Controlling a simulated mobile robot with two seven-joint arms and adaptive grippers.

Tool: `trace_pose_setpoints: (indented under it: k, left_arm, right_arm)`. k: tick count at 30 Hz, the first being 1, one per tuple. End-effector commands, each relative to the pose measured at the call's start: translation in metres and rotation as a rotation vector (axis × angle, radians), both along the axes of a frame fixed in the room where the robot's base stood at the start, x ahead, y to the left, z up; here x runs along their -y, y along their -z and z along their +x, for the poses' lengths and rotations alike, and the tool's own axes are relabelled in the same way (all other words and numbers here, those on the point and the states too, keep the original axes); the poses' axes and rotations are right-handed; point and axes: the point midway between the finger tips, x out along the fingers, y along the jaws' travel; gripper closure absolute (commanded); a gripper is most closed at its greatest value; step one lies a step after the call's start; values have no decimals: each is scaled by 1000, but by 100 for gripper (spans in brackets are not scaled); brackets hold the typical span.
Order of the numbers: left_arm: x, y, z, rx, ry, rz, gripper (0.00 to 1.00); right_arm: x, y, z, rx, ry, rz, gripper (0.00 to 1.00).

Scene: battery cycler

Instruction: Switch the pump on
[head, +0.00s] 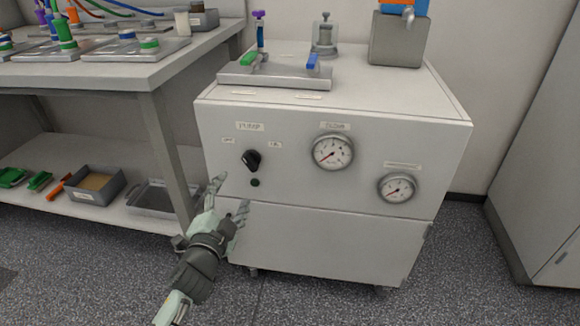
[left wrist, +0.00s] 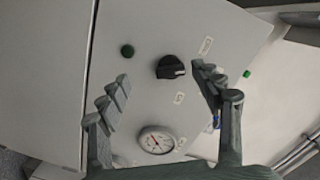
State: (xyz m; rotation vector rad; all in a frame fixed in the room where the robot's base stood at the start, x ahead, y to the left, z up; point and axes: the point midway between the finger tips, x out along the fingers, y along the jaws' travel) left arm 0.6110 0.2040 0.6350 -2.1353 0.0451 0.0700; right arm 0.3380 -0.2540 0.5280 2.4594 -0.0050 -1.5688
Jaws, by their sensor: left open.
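The pump's black rotary knob (head: 251,160) is on the front of the white cabinet, below the PUMP label (head: 250,126), with a small label on either side. A dark green, seemingly unlit indicator (head: 255,183) is just below it. I cannot tell for sure which label the knob points to. My left gripper (head: 230,193) is open and empty, in front of the panel, below and left of the knob. In the left wrist view the knob (left wrist: 171,67) shows between the spread fingers (left wrist: 160,73), apparently untouched. My right gripper is not in view.
Two round gauges (head: 332,152) (head: 397,188) are to the right of the knob. A metal fixture (head: 275,75) and a grey box (head: 397,40) stand on the cabinet. A workbench (head: 110,75) with trays is at left. A tall cabinet (head: 545,150) is at right.

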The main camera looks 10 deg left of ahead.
Motion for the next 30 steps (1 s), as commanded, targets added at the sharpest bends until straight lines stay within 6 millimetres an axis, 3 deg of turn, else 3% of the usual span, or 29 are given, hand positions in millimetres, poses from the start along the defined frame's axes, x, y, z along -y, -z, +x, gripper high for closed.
trace_pose_setpoints:
  k: [3, 6, 21, 30]
  left_arm:
    - [7, -19, 4, 59, 26, 37, 34]
    - [10, -24, 11, 73, 33, 46, 34]
    - [12, -23, 78, 69, 31, 43, 34]
    - [12, -23, 82, 68, 32, 42, 34]
  right_arm:
    - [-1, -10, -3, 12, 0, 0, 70]
    - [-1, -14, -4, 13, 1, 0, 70]
    - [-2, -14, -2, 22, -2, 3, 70]
    - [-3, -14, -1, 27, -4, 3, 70]
